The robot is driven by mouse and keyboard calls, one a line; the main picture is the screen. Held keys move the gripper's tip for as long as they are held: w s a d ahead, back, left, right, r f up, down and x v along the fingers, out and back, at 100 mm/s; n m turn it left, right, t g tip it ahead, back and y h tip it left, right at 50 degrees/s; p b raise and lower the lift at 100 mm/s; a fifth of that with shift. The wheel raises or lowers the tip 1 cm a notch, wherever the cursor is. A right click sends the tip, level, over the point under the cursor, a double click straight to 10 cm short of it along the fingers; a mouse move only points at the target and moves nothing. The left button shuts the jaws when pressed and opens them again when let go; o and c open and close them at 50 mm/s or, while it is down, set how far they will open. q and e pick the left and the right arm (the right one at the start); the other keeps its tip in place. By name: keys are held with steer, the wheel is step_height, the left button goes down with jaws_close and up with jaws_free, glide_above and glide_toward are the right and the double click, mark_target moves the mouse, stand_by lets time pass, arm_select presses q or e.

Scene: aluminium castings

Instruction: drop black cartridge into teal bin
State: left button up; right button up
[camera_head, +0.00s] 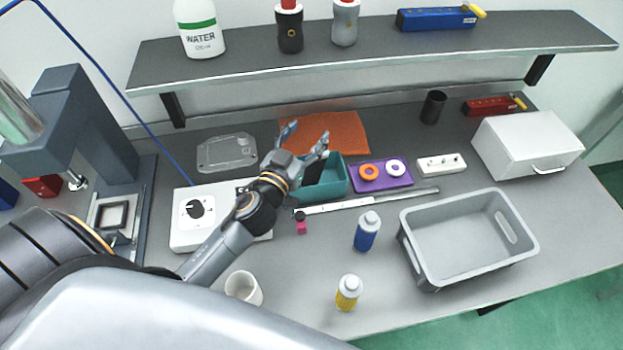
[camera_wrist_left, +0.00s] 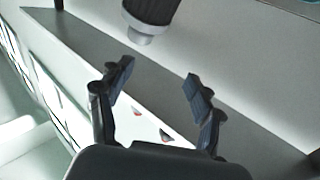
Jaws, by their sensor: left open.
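The teal bin (camera_head: 330,184) stands on the bench at mid-picture in the head view, partly covered by my left gripper. A black piece (camera_head: 314,166), probably the black cartridge, shows at the bin's back-left inside, behind my gripper. I cannot tell whether it rests on the bin floor. My left gripper (camera_head: 306,138) is over the bin's back-left side, with its fingers spread and pointing to the back of the bench. In the left wrist view the gripper (camera_wrist_left: 158,80) is also open, with nothing between its fingers. My right gripper does not show.
An orange mat (camera_head: 345,130) lies behind the bin, a purple tray (camera_head: 383,184) with two rings right of it. A white box with a dial (camera_head: 188,230) stands left. A grey crate (camera_head: 465,270), a blue bottle (camera_head: 366,235) and a shelf (camera_head: 360,50) surround the area.

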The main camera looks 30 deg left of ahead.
arm_select(q)
steer(key=s, duration=1.2)
steer(key=shift+d, duration=0.15)
